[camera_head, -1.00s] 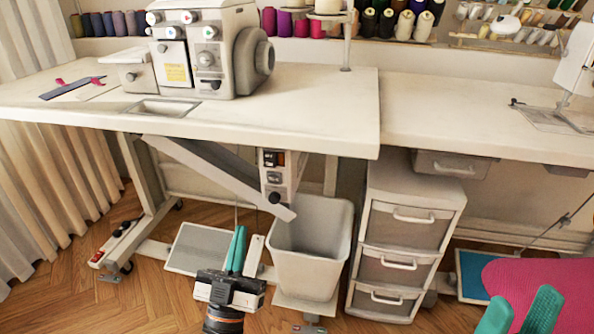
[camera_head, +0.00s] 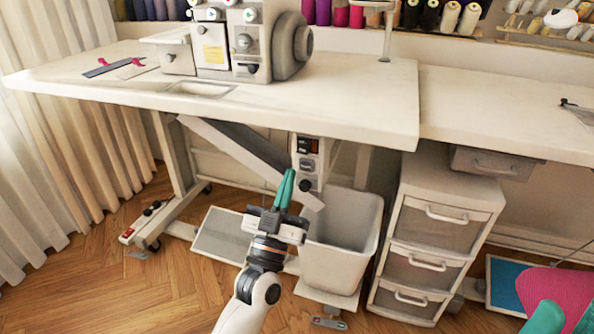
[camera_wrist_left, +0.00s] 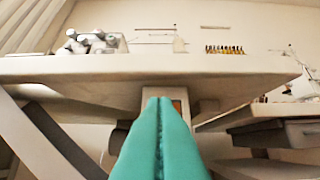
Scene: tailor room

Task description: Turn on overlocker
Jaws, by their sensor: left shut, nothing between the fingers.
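The overlocker (camera_head: 238,45) stands on the white sewing table (camera_head: 330,110). It also shows small in the left wrist view (camera_wrist_left: 92,42). Under the table front hangs a switch box (camera_head: 308,165) with a dark, orange-edged switch (camera_head: 307,146) near its top and a black knob below. My left gripper (camera_head: 285,188) has teal fingers, shut and empty, pointing up just below and left of the box. In the left wrist view its fingertips (camera_wrist_left: 159,102) overlap the box (camera_wrist_left: 178,93), hiding much of it; contact cannot be told. My right gripper (camera_head: 545,320) shows only partly at the bottom right edge.
A slanted grey beam (camera_head: 235,145) runs under the table left of the switch box. A grey bin (camera_head: 343,235) stands below it, with a drawer unit (camera_head: 440,235) to the right. A foot pedal plate (camera_head: 222,235) lies on the floor.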

